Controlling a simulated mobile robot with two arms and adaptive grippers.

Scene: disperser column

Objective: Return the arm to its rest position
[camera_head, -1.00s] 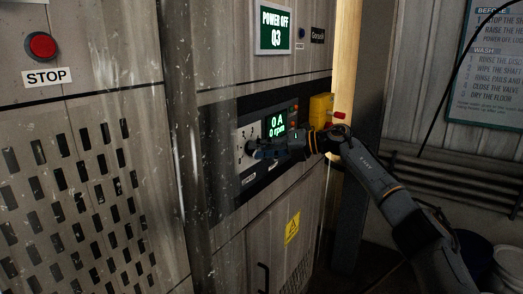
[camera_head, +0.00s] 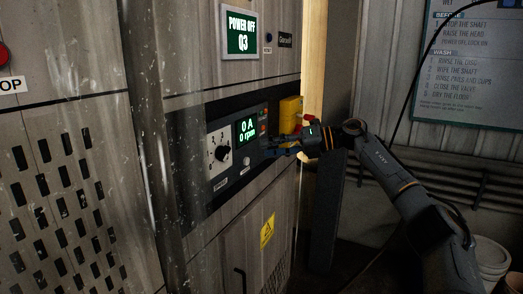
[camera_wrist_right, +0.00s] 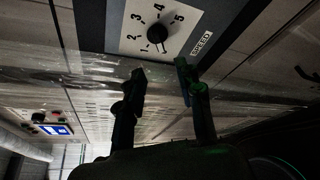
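My right arm reaches in from the right in the head view. Its gripper (camera_head: 271,146) is in front of the control panel, to the right of the black speed knob (camera_head: 222,153). In the right wrist view the two fingers of the gripper (camera_wrist_right: 161,72) stand apart with nothing between them. The speed knob (camera_wrist_right: 157,34) on its white numbered dial shows beyond the fingertips, apart from them. My left arm is not in view.
The panel display (camera_head: 246,130) reads 0 A and 0 rpm. A green sign (camera_head: 240,31) above reads POWER OFF Q3. A yellow box (camera_head: 290,114) sits close beside my right gripper. A wash notice (camera_head: 474,65) hangs on the right wall. Pale buckets (camera_head: 490,258) stand at lower right.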

